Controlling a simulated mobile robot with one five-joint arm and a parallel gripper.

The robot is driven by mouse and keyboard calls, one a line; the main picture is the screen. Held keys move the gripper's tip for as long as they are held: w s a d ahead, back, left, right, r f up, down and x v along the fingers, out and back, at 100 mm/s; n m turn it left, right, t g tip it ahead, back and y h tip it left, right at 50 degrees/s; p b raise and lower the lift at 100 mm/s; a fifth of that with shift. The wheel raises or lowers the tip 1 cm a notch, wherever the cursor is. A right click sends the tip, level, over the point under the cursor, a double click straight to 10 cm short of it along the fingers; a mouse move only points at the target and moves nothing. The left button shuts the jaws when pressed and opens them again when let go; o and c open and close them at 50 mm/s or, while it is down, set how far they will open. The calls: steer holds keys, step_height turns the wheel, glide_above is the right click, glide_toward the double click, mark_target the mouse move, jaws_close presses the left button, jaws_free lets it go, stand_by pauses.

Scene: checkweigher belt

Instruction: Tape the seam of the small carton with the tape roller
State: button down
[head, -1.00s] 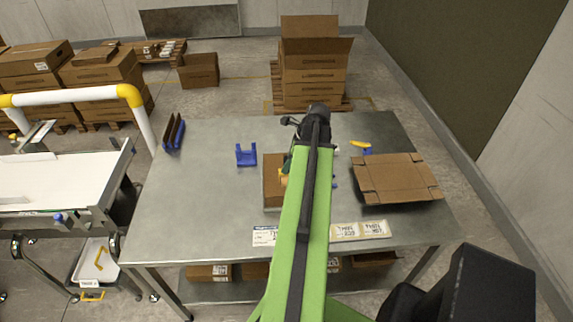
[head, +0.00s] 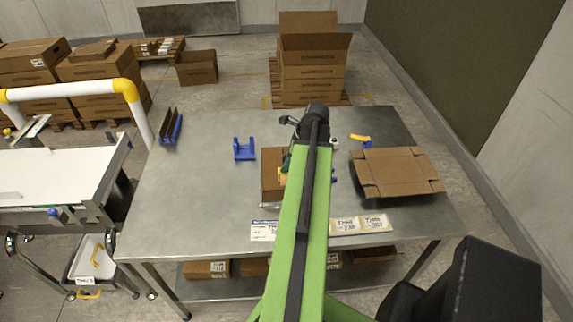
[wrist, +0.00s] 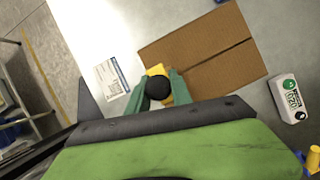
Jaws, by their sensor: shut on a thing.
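The small carton (wrist: 215,45) lies on the metal table beyond my gripper in the wrist view, its dark seam running across the top. My gripper (wrist: 160,76) has green fingers shut on a yellow and black tool, seemingly the tape roller (wrist: 155,70). The roller is at the carton's near left edge, near the left end of the seam. I cannot tell whether it touches the carton. No tape is clearly visible on the seam.
A flat open carton (head: 397,172) lies on the right of the table (head: 210,190). A blue holder (head: 244,149), a blue rack (head: 171,128) and a yellow-blue tool (head: 361,140) stand around. A white device (wrist: 288,98) sits beside the carton. The conveyor (head: 50,180) is at left.

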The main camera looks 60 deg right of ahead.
steer(key=shift+f+b, duration=0.3)
steer(key=shift+f, duration=0.05)
steer(key=w+d, duration=0.2)
steer(key=shift+d+r, duration=0.1)
steer(key=shift+d, duration=0.2)
steer(key=shift+d, duration=0.1)
